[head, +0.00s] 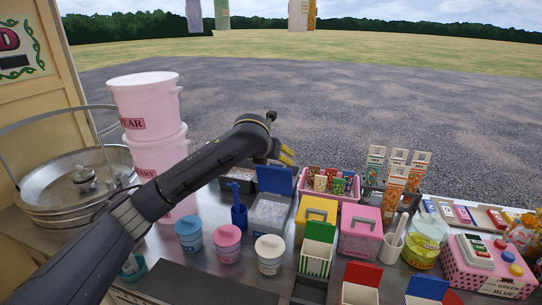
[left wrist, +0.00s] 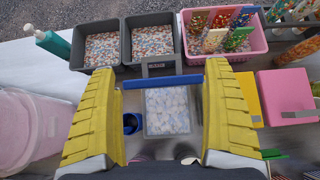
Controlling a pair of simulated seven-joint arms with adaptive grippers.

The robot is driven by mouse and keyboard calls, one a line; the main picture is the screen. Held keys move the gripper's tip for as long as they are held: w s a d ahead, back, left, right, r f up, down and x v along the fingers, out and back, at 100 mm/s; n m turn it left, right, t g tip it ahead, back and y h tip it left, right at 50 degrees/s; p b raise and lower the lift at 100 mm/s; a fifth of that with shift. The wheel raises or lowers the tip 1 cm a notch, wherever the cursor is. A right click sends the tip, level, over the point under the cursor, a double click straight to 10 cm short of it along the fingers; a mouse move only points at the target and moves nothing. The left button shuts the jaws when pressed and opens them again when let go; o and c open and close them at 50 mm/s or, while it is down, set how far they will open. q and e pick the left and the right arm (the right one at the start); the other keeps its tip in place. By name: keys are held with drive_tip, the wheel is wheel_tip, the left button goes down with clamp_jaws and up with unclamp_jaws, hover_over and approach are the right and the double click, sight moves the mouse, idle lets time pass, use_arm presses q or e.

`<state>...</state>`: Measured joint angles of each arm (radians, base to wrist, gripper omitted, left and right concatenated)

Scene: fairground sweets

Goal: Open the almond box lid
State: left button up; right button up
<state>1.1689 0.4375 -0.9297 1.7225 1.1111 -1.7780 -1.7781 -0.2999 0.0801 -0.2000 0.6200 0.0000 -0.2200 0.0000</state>
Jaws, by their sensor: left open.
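A box with a blue lid (head: 275,180) stands in the middle of the counter and holds pale pieces (head: 269,214). No label on it is readable; I take it as the almond box. Its lid stands up at the back, open. In the left wrist view the lid shows edge-on as a blue bar (left wrist: 165,82) above the pale contents (left wrist: 167,110). My left gripper (head: 284,155) is above and behind the raised lid. Its yellow fingers (left wrist: 163,76) are open, one on each side of the box, with nothing held. My right gripper is not in view.
Boxes with yellow (head: 317,208) and pink (head: 361,222) lids stand to the right. A blue cup (head: 239,216) is close on the left. Two grey bins (left wrist: 102,47) and a pink basket (left wrist: 262,47) lie behind. Pink tubs (head: 146,105) stand left.

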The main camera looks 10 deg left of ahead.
use_arm(q)
drive_tip(key=shift+s+r, duration=0.4)
drive_tip(key=shift+s, duration=0.1)
